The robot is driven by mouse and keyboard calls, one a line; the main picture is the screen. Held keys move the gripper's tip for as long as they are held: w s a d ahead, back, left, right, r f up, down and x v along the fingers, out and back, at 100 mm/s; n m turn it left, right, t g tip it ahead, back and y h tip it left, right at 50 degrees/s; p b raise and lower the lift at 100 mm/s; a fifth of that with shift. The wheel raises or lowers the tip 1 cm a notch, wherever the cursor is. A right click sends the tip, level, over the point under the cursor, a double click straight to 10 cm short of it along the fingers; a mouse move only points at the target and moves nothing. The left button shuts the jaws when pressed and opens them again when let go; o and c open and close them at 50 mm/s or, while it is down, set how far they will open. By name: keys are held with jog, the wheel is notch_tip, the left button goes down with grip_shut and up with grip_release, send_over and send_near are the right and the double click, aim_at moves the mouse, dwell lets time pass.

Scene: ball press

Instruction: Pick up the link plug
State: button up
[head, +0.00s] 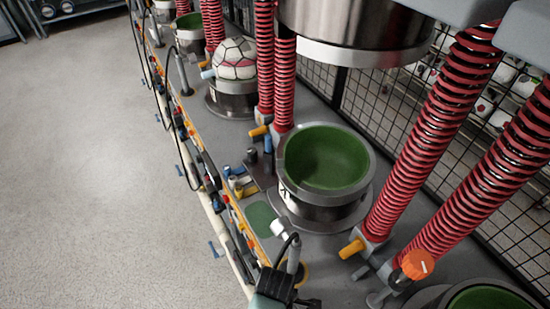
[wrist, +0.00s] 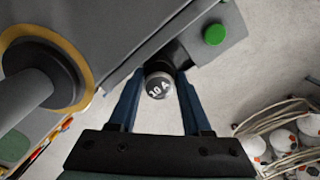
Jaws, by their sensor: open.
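A short round plug with a dark cap marked "10 A" (wrist: 158,86), which looks like the link plug, shows in the middle of the wrist view. It sits at the edge of a grey panel, by a dark opening. My gripper (wrist: 160,77) is open, with one blue finger on each side of the plug. A gap shows beside the plug, and I cannot tell whether either finger touches it.
A grey post with a yellow ring (wrist: 82,70) stands left of the gripper. A green button (wrist: 214,34) is at upper right. A wire basket with balls (wrist: 285,140) is at lower right. The head view shows a press cup (head: 325,157) and open floor (head: 90,170).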

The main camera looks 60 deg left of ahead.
grip_shut()
jog(key=shift+r+b, duration=0.45)
jog(key=shift+r, duration=4.6)
